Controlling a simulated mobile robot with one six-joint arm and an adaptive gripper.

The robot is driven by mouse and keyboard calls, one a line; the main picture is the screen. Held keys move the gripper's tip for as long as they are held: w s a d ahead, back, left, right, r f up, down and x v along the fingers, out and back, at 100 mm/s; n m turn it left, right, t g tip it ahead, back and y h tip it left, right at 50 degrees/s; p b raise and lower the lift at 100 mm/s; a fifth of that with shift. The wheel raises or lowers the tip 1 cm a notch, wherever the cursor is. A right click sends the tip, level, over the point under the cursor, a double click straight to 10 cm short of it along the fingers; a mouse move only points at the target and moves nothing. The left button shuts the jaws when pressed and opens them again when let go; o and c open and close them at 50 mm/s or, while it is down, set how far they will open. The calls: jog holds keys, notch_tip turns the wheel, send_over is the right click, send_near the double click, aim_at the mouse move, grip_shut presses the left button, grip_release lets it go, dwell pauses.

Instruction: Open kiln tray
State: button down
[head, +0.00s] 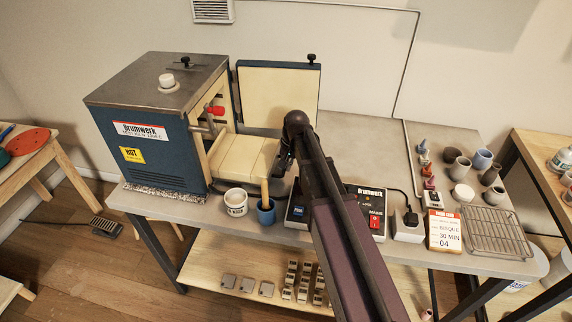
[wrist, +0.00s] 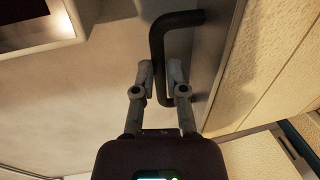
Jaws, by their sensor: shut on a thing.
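The blue kiln (head: 150,135) stands on the left of the bench with its door (head: 280,98) swung open. The cream kiln tray (head: 243,155) sticks out of the kiln's opening to the right. My gripper (head: 283,163) is at the tray's outer end, mostly hidden behind my arm. In the wrist view, my gripper (wrist: 160,80) has one finger on each side of a dark bent handle (wrist: 174,20) and is shut on it. The handle is on the tray's front plate (wrist: 213,60). The tray's cream top (wrist: 270,60) shows at the right.
A white tub (head: 236,202) and a blue cup (head: 265,212) with a tool stand in front of the tray. A controller box (head: 366,212) is beside my arm. Small pots and a wire rack (head: 495,232) are at the right. The bench behind my arm is clear.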

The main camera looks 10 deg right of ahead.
jog(key=shift+s+a, duration=0.1)
jog(key=shift+a, duration=0.05)
jog(key=c, duration=0.7)
grip_release()
jog(key=shift+a, duration=0.1)
jog(key=shift+w+r, duration=0.15)
jog(key=shift+w, duration=0.05)
